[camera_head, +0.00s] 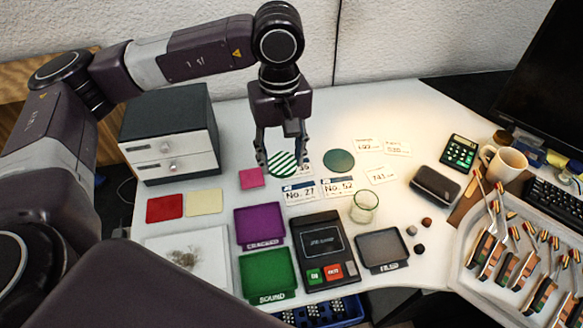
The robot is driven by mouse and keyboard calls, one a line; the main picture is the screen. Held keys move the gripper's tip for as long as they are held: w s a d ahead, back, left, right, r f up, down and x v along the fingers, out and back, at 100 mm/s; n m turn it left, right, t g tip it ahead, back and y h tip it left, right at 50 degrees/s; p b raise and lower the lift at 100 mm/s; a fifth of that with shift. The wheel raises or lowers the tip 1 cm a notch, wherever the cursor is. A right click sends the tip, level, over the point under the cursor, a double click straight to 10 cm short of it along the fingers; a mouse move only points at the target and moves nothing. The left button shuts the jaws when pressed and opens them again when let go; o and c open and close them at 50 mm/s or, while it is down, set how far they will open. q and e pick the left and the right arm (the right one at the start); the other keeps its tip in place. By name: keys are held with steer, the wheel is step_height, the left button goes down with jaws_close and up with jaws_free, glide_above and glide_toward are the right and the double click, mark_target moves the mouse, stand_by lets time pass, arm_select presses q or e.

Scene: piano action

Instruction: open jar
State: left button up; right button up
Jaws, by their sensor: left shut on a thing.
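A small clear glass jar (364,208) with a greenish rim stands upright on the white table, right of the middle. No lid shows on it. My left gripper (282,165) points down over the table, back and left of the jar. It is shut on a round green-and-white striped lid (282,162), which sits between its fingertips. Whether the lid touches the cards below is hard to tell. A plain dark green disc (339,161) lies flat to the right of the gripper. My right gripper is not in view.
Number cards (339,188) lie around the gripper. A black device (323,250) stands between a purple tray (260,225), a green tray (268,276) and a grey tray (383,249). A drawer unit (170,135) stands back left. A dark case (436,185) lies right of the jar.

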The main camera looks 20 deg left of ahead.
arm_select(q)
steer(key=w+a+n, duration=0.7)
steer(key=a+n, duration=0.1)
steer(key=n, duration=0.9)
steer(key=w+a+n, duration=0.6)
steer(key=a+n, duration=0.1)
steer(key=n, duration=1.1)
steer(key=f, duration=0.9)
steer(key=f+p, duration=0.1)
steer(key=f, duration=0.8)
steer(key=shift+w+a+f, duration=0.15)
steer(key=shift+a+f, duration=0.05)
steer(key=shift+f, duration=0.15)
steer(key=shift+w+f, duration=0.1)
steer(key=shift+f, duration=0.15)
